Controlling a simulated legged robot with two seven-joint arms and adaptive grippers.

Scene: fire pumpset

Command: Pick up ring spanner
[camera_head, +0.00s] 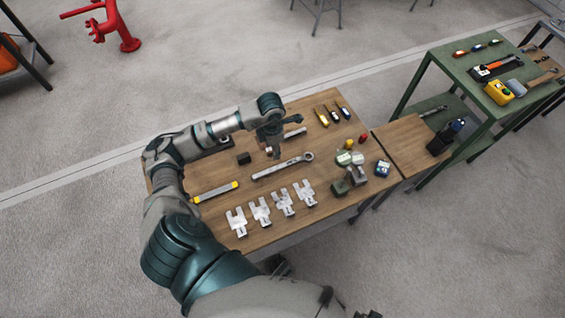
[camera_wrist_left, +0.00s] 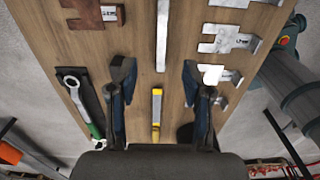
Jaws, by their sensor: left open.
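A long silver spanner with a ring end (camera_head: 283,167) lies flat near the middle of the wooden table in the head view. A silver bar (camera_wrist_left: 162,35), probably its handle, shows at the top of the left wrist view, its ring end out of frame. A second ring-headed tool with a green end (camera_wrist_left: 78,92) lies at left in the wrist view. I cannot tell for certain which one is the ring spanner. My left gripper (camera_head: 272,136) is above the table, beyond the silver spanner. In the wrist view its fingers (camera_wrist_left: 157,78) are open and apart, with nothing held.
Several fork-shaped metal pieces (camera_head: 260,210) lie along the near edge. A yellow-tipped tool (camera_head: 215,191) lies at left. Small blocks (camera_head: 356,174) and colored tools (camera_head: 332,114) are at right. A green rack (camera_head: 430,62) stands beyond the table.

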